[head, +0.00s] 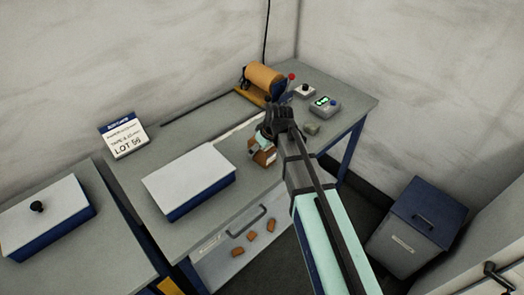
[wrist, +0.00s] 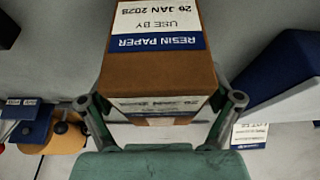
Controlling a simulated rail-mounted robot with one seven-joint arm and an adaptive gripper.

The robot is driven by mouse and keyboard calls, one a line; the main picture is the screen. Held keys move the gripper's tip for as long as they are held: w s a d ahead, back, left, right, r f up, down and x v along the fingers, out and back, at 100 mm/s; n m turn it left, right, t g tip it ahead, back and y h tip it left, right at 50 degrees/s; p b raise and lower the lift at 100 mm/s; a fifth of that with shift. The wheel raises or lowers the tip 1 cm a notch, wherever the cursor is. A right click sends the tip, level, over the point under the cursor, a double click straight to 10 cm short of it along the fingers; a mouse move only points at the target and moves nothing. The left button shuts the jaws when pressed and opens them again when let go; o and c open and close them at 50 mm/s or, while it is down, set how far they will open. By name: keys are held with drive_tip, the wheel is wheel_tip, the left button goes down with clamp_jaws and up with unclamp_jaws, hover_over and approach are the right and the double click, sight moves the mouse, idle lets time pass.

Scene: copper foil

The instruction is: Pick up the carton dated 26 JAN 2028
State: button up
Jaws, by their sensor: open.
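A brown carton (head: 267,158) stands on the grey workbench near its front edge, partly hidden by my gripper in the head view. In the wrist view the carton (wrist: 155,65) fills the upper middle. Its label appears upside down and reads RESIN PAPER, USE BY, with a date that looks like 26 JAN 2028; the second digit is hard to tell. My gripper (head: 263,140) is over the carton. In the wrist view its open fingers (wrist: 160,100) lie on either side of the carton. I cannot tell whether they touch it.
A white-lidded blue box (head: 190,180) lies left of the carton, with a LOT sign (head: 123,138) behind. An orange roll (head: 264,79) and a control box with green display (head: 324,105) stand behind and right. Several brown pieces (head: 252,237) lie in front, lower down. A bin (head: 415,222) stands right.

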drive_tip(key=shift+c, duration=0.3)
drive_tip(key=c, duration=1.5)
drive_tip(key=shift+o, duration=0.2)
drive_tip(key=shift+r, duration=0.15)
